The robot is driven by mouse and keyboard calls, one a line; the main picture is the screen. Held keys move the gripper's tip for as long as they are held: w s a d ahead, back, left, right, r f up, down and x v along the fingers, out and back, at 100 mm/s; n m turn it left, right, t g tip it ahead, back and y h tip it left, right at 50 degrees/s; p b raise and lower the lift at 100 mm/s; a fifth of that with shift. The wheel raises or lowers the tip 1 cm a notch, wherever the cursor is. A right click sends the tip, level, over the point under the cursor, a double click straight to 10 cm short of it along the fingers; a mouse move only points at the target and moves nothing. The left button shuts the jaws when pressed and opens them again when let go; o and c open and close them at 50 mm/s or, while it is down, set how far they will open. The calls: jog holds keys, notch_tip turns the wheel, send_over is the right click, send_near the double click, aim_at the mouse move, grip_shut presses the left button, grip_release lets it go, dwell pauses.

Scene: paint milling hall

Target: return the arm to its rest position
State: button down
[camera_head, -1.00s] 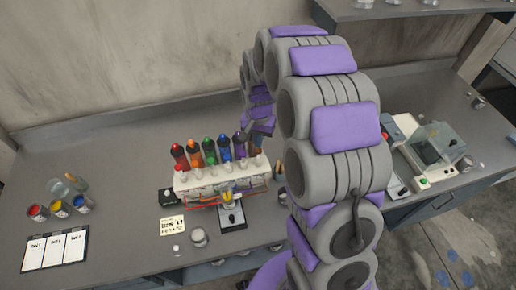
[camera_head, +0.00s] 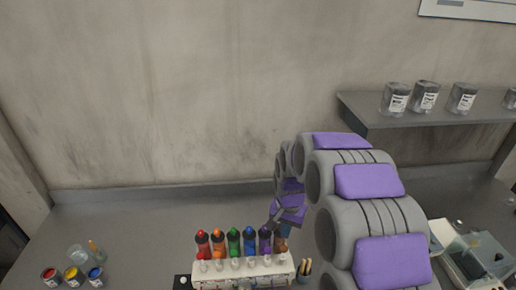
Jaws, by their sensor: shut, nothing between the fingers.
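My arm, grey with purple pads, rises at the right of the bottle rack and curls over to the left. My gripper (camera_head: 288,222) hangs from the arm's far end, pointing down just behind the right end of the rack, close to the purple bottle (camera_head: 265,241). Its fingers are small and partly hidden, and they look shut with nothing held. I cannot tell whether the gripper touches a bottle.
Small open paint pots (camera_head: 73,276) stand at the left on the grey bench (camera_head: 140,231). A shelf (camera_head: 400,112) with labelled tins (camera_head: 425,96) juts from the wall at right. A bench device (camera_head: 478,258) stands below it. The left bench is largely clear.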

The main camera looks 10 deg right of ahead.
jog(key=s+n+g+b, duration=0.1)
jog(key=s+n+b, duration=0.5)
jog(key=s, duration=2.8)
jog(key=r+b, duration=0.1)
jog(key=b, duration=0.3)
jog(key=shift+s+g, duration=0.15)
jog(key=shift+g, duration=0.25)
jog(key=c, duration=1.9)
grip_release()
